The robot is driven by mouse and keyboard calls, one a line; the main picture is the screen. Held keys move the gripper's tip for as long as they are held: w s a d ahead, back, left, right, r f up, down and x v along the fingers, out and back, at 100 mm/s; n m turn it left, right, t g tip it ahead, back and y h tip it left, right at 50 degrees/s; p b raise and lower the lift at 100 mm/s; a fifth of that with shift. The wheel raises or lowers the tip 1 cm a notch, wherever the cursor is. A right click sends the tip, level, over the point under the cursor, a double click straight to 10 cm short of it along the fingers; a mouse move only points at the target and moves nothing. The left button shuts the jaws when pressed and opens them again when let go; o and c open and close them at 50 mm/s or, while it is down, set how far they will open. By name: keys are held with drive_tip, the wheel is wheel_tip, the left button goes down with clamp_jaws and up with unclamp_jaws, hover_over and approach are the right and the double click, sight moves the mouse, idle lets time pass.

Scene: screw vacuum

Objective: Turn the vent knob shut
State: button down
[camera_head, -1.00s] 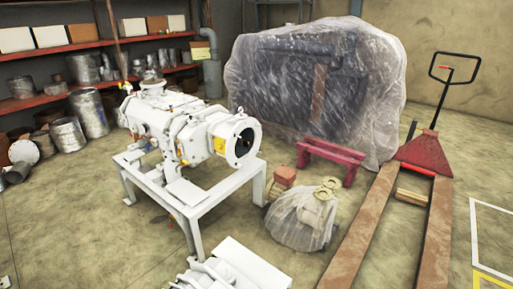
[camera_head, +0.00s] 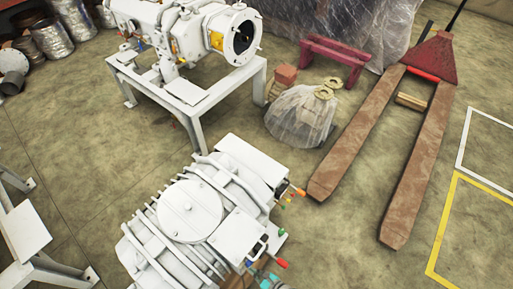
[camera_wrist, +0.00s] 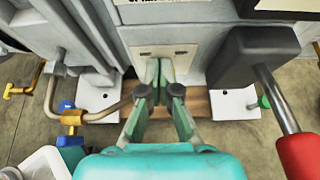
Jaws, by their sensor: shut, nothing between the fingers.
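I cannot tell which part is the vent knob. In the wrist view, a small blue knob (camera_wrist: 66,105) sits on a brass fitting (camera_wrist: 70,118) on a bent pipe at left. A green knob (camera_wrist: 264,101) is at right, beside a lever with a red grip (camera_wrist: 300,155). My teal gripper (camera_wrist: 161,78) is shut and empty, its fingertips in front of a light grey block, between the blue and green knobs and apart from both. In the head view, only a bit of teal gripper (camera_head: 270,281) shows at the bottom edge, beside the white screw vacuum machine (camera_head: 190,210).
A second white machine on a stand (camera_head: 185,92) is behind. A wrapped bundle (camera_head: 302,115) and a pallet jack (camera_head: 375,130) stand to the right. Floor at far right is clear.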

drive_tip(key=shift+s+a+f, duration=0.1)
drive_tip(key=shift+s+a, duration=0.1)
drive_tip(key=shift+s, duration=0.15)
idle(0.3)
drive_tip(key=s+d, duration=0.3)
drive_tip(key=d, duration=0.1)
drive_tip(key=shift+s+d+r, duration=0.3)
drive_tip(key=shift+s+r, duration=0.1)
idle(0.5)
drive_tip(key=w+a, duration=0.3)
drive_tip(key=w, duration=0.3)
drive_tip(key=shift+f, duration=0.25)
idle(0.8)
drive_tip(key=shift+s+a+f, duration=0.1)
drive_tip(key=shift+s+f, duration=0.1)
idle(0.6)
